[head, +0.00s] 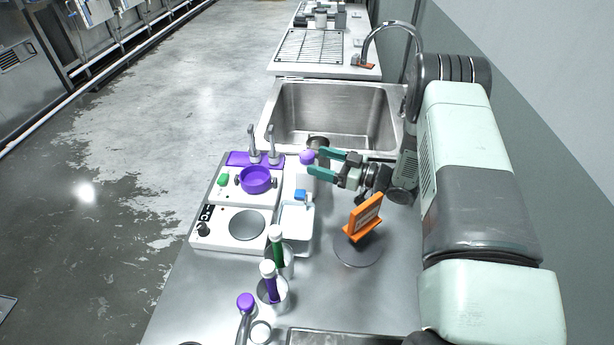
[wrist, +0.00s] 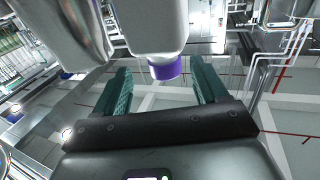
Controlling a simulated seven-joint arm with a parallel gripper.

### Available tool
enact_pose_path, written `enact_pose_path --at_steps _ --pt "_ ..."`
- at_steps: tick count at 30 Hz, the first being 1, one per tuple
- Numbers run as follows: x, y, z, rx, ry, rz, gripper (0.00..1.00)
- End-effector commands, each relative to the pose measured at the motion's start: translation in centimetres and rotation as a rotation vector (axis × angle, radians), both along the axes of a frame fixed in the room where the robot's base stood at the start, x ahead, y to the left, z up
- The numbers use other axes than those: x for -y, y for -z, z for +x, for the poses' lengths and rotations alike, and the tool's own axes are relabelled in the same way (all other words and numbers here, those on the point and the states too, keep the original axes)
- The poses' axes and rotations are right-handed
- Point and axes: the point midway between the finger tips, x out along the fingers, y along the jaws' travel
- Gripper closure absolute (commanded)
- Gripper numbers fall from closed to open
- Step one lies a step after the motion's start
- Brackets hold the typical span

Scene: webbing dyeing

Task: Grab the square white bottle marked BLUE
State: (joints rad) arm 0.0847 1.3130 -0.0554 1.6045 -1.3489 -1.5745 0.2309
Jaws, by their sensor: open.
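A squarish white bottle with a blue cap (head: 297,219) stands beside the hotplates in the head view; I cannot read any BLUE marking on it. Another white bottle with a purple cap (head: 307,157) stands just behind it, toward the sink. My gripper (head: 316,162) is open, its teal fingers pointing left at the purple-capped bottle. In the wrist view, the purple cap (wrist: 164,69) shows between the spread fingers of my gripper (wrist: 160,72), and its white body (wrist: 150,25) shows above. I cannot tell whether the fingers touch it.
Two hotplates (head: 217,236) stand left, the far one bearing a purple bowl (head: 256,180). Tubes with green (head: 277,250) and purple (head: 269,288) contents stand in front. An orange holder (head: 363,218) is right of the blue-capped bottle. A sink (head: 335,112) lies behind.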

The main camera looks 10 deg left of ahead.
Motion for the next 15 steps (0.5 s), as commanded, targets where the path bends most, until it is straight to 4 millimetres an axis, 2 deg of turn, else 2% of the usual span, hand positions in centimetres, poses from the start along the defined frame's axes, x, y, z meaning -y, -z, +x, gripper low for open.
enact_pose_path --at_steps 3,7,15 --pt "-2.1 -0.1 0.1 0.0 -0.005 0.0 0.28" --pt "-3.7 -0.1 0.5 0.001 -0.003 0.0 0.28" --pt "-4.3 -0.1 0.8 0.0 0.0 0.0 0.28"
